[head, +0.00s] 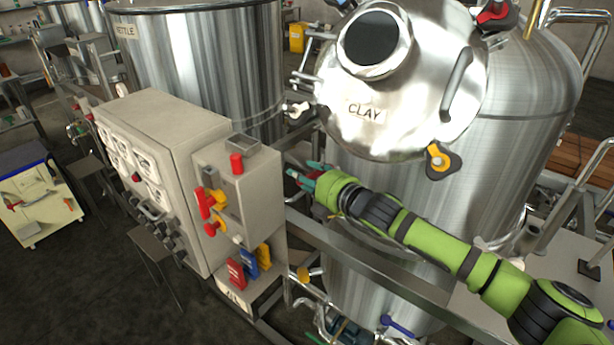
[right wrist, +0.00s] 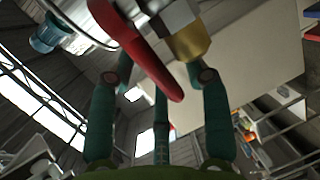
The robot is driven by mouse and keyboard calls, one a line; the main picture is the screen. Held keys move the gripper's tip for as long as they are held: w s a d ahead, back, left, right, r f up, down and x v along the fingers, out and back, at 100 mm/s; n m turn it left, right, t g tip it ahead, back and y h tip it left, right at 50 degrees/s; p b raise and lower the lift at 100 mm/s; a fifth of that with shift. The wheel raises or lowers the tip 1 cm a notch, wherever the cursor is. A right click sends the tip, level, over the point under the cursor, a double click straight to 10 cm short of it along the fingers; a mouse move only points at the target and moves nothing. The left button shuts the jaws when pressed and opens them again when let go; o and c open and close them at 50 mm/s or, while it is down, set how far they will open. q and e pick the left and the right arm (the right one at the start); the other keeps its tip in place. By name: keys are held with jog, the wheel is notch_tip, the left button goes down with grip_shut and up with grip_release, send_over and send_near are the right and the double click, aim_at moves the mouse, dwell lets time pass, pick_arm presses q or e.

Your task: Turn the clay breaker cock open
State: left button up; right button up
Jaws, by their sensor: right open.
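The clay breaker (head: 400,100) is the large steel tank with a round lid marked CLAY in the head view. My right gripper (head: 303,172) is beside its left wall, above the rail and right of the grey control box. In the right wrist view a cock with a long red lever (right wrist: 140,50) and a brass body (right wrist: 190,42) sits just ahead of my right gripper (right wrist: 160,75). Its fingers are spread, with the lever slanting across between them; I cannot tell if they touch it. In the head view my gripper mostly hides this cock. My left gripper is not in view.
The grey control box (head: 160,130) with red and yellow handles stands close left of my right gripper. A steel rail (head: 370,270) runs below my forearm. The kettle tank (head: 200,60) is behind. A blue-handled valve (head: 397,326) sits low at the front.

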jog(key=shift+s, duration=0.1)
jog(key=v, duration=1.2)
jog(key=shift+r, duration=0.1)
